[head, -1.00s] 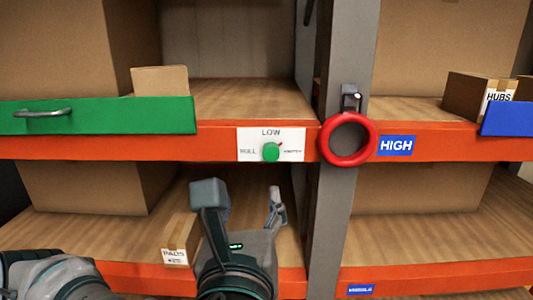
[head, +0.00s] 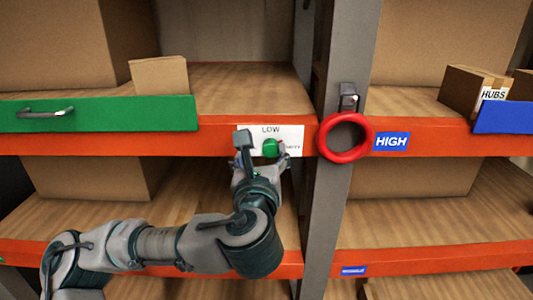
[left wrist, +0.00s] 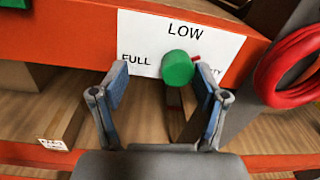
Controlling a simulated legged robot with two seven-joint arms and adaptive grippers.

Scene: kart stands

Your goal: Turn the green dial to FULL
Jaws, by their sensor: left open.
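The green dial (head: 270,148) is on a white label plate (head: 297,133) on the orange shelf beam. In the left wrist view the dial (left wrist: 178,68) has a red pointer directed to the right and slightly up. The plate (left wrist: 218,42) reads LOW at the top and FULL on the left; the right word is partly hidden by a finger. My left gripper (head: 263,148) is open, its fingers on either side of the dial. In the left wrist view my gripper (left wrist: 161,78) has the dial nearer its right finger; contact cannot be told. My right gripper is not in view.
A red ring (head: 346,138) hangs on the grey post just right of the plate, beside a blue HIGH sign (head: 391,142). A green drawer front (head: 110,115) with a handle is at left. Cardboard boxes stand on the shelves.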

